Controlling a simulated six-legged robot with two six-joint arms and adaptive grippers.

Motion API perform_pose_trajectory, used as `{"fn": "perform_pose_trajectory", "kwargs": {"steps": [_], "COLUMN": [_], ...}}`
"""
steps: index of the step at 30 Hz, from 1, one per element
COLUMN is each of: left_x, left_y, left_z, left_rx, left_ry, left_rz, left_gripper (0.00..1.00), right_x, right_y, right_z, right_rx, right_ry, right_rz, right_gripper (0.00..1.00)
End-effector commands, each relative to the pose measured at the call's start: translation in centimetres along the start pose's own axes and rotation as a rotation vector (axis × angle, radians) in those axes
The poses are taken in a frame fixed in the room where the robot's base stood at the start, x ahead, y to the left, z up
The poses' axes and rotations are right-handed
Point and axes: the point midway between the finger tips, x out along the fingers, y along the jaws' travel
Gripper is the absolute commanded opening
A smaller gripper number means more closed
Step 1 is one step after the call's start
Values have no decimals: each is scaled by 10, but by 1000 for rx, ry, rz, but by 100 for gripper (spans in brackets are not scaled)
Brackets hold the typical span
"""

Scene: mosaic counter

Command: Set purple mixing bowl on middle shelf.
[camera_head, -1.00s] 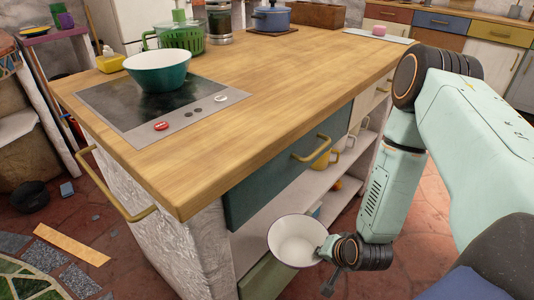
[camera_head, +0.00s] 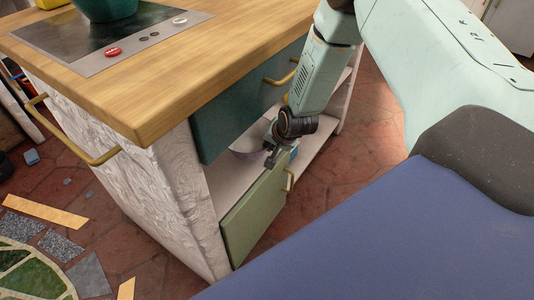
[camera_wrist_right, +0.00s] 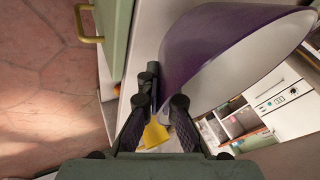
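The purple mixing bowl (camera_head: 247,148), white inside, sits partly inside the counter's open side, below the teal drawer and above the green door. Its front is partly hidden by my right gripper (camera_head: 271,160). In the wrist view the bowl (camera_wrist_right: 190,42) is large and close, its purple outside to the left and its white inside to the right. My right gripper (camera_wrist_right: 164,98) has its fingertips on either side of the bowl's near rim and looks shut on it. The pale shelf board (camera_head: 228,181) is under the bowl; contact cannot be told. My left gripper is not in view.
The teal drawer (camera_head: 222,118) hangs just above the opening; the green door (camera_head: 250,215) with a brass handle is below. A yellow item (camera_wrist_right: 155,134) shows past my fingers on the shelf. The wooden counter edge (camera_head: 140,128) juts out above. Red tile floor is clear in front.

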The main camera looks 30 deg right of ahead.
Motion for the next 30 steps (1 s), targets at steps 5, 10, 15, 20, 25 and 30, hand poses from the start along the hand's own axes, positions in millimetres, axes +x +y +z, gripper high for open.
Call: {"fn": "perform_pose_trajectory", "kwargs": {"steps": [5,10,15,20,25,30], "left_x": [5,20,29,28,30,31], "left_y": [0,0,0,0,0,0], "left_z": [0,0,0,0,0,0], "left_rx": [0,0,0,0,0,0], "left_ry": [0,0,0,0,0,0], "left_rz": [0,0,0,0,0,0], "left_gripper": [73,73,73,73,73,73], "right_x": [7,26,39,37,39,40], "right_y": [-9,-2,4,3,4,6], "right_z": [-7,-1,3,3,4,5], "right_rx": [-2,-2,-1,-1,-1,-1], "right_ry": [3,0,2,2,2,0], "right_rz": [-3,0,-2,-2,-2,0], "right_gripper": [0,0,0,0,0,11]}}
